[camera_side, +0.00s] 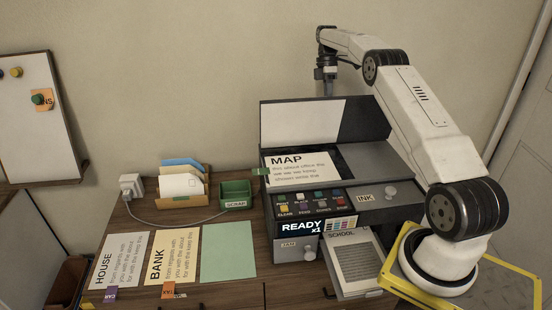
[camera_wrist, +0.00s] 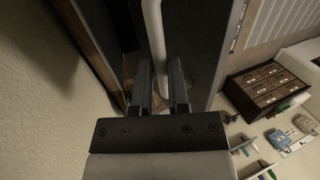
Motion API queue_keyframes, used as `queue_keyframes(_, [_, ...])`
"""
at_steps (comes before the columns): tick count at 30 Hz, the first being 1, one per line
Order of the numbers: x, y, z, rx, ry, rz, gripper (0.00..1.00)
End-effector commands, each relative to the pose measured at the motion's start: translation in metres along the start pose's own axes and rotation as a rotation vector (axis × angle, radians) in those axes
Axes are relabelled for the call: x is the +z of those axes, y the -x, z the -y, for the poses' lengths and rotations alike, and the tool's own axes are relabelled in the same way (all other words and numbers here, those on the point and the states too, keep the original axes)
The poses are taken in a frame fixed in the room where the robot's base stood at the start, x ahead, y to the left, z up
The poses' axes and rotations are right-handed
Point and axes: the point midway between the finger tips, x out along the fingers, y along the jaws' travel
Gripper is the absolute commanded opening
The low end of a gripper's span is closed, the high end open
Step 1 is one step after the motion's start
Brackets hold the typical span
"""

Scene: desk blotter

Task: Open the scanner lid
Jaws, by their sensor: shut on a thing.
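The scanner lid (camera_side: 318,122), a grey panel with a white inner face, stands raised and roughly upright at the back of the printer-scanner. My gripper (camera_side: 327,91) is at the lid's top edge in the side view, its fingertips partly hidden behind the lid. In the wrist view my gripper (camera_wrist: 160,72) is shut on a pale, rounded bar (camera_wrist: 153,28), which looks like the lid's handle. A sheet marked MAP (camera_side: 299,168) lies on the uncovered scanner bed (camera_side: 341,160).
The control panel shows READY x1 (camera_side: 302,228). Below it, an open drawer (camera_side: 352,262) holds a SCHOOL sheet. Left are a green SCRAP tray (camera_side: 236,192), a paper holder (camera_side: 183,205), HOUSE (camera_side: 121,256) and BANK (camera_side: 172,252) sheets, and a green sheet (camera_side: 229,250).

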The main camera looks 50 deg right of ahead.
Motion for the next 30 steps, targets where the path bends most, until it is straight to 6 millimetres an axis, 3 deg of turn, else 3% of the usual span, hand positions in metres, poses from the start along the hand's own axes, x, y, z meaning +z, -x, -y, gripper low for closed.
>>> queue_keyframes(5, [0.002,-0.005,-0.007,0.022,-0.003,0.002,0.00])
queue_keyframes(6, [0.002,-0.005,-0.007,0.021,-0.003,0.002,0.29])
queue_keyframes(8, [0.002,-0.005,-0.007,0.022,-0.003,0.002,0.48])
queue_keyframes(9, [0.002,-0.005,-0.007,0.021,-0.003,0.001,0.53])
queue_keyframes(20, [0.001,-0.001,-0.005,0.021,-0.001,0.000,0.53])
queue_keyframes(30, [0.001,0.018,0.001,0.023,-0.002,0.000,0.53])
